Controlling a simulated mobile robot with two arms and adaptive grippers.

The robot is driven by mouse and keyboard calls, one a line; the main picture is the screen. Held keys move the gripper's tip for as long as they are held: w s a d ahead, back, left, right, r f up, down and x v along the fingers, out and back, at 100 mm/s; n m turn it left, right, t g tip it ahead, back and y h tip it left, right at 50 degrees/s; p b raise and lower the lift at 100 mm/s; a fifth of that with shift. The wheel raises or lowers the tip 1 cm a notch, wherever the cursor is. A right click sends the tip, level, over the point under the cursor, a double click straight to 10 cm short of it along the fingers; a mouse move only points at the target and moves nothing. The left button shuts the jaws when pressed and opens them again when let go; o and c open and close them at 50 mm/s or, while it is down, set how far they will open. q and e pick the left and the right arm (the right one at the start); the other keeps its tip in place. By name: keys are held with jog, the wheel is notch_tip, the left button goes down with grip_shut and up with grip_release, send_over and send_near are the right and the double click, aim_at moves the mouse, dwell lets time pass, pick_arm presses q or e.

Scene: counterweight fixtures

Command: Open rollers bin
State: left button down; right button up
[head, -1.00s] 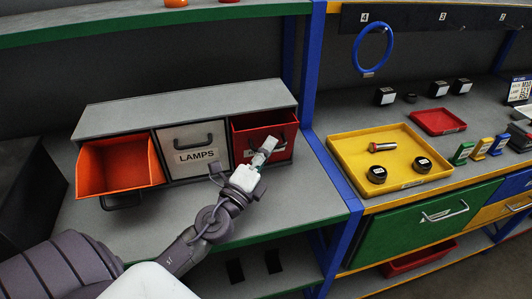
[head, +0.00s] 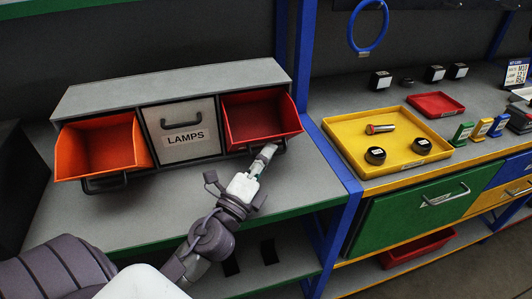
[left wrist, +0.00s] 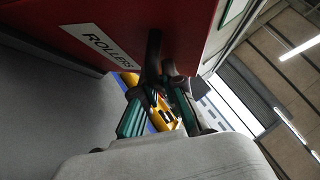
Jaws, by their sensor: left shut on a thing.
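The red rollers bin (head: 258,116) is at the right end of the grey bin cabinet (head: 180,84) in the head view. It is tipped open and its inside looks empty. In the left wrist view its red front (left wrist: 150,32) carries a white label reading ROLLERS (left wrist: 104,46). My left gripper (head: 266,153) is at the bin's lower front edge. In the left wrist view the gripper (left wrist: 163,80) is shut on the bin's dark handle (left wrist: 153,55). My right gripper is in neither view.
The orange bin (head: 100,147) at the left is also tipped open. The grey LAMPS bin (head: 182,130) between them is shut. A blue post (head: 307,70) stands right of the cabinet. A yellow tray (head: 345,142) lies on the bench beyond it.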

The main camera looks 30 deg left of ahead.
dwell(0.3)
pick_arm(q)
jog(key=c, duration=1.5)
grip_release()
